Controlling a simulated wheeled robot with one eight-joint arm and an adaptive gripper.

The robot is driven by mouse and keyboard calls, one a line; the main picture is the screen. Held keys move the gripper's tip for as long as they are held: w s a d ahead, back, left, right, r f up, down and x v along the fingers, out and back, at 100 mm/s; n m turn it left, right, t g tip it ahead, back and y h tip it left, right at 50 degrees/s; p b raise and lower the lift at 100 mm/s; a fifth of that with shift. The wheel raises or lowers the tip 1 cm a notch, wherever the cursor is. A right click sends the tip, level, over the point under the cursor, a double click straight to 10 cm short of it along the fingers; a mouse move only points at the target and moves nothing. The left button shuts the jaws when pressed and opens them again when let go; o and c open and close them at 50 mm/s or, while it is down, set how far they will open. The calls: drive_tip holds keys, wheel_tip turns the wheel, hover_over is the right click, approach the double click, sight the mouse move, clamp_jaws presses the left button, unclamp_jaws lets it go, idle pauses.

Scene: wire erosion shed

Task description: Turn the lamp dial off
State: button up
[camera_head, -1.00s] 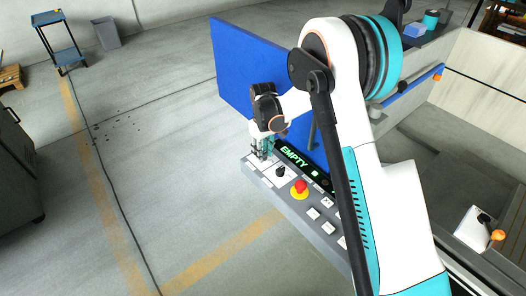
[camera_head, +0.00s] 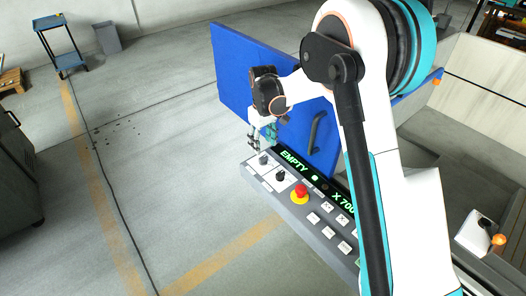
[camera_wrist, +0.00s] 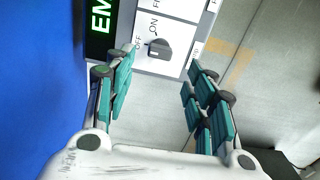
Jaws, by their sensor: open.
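A dark dial (camera_wrist: 160,48) with OFF and ON marks on a white plate shows in the wrist view, at the end of the control panel beside the lit display. The head view shows this end dial (camera_head: 263,160) and a second black dial (camera_head: 280,175) beside it. No lamp label is readable, and I cannot tell surely where the end dial points. My gripper (camera_wrist: 162,62) is open, its fingers spread to either side of the dial's line and apart from it. In the head view my gripper (camera_head: 262,138) is just above the panel's far end.
The grey panel (camera_head: 262,186) also bears a red emergency button (camera_head: 300,190), several white buttons and the green EMPTY display (camera_head: 294,162). A blue door (camera_head: 240,70) with a dark handle (camera_head: 315,132) stands close behind. Open floor lies left of the panel.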

drive_tip(key=shift+r, duration=2.45)
drive_tip(key=s+d+r+m+t, duration=0.2)
drive_tip(key=s+d+r, duration=0.2)
drive_tip(key=s+r, duration=0.35)
drive_tip(key=s+d+r+m+t, duration=0.1)
drive_tip(key=s+d+r, duration=0.3)
drive_tip(key=s+r, duration=0.35)
drive_tip(key=s+d+m+t, duration=0.2)
drive_tip(key=s, duration=0.7)
drive_tip(key=s+d+m+t, duration=0.2)
drive_tip(key=s+d, duration=0.1)
drive_tip(key=s, duration=0.6)
drive_tip(key=shift+s+d+f, duration=0.2)
drive_tip(key=shift+s+d, duration=0.15)
drive_tip(key=shift+s, duration=0.05)
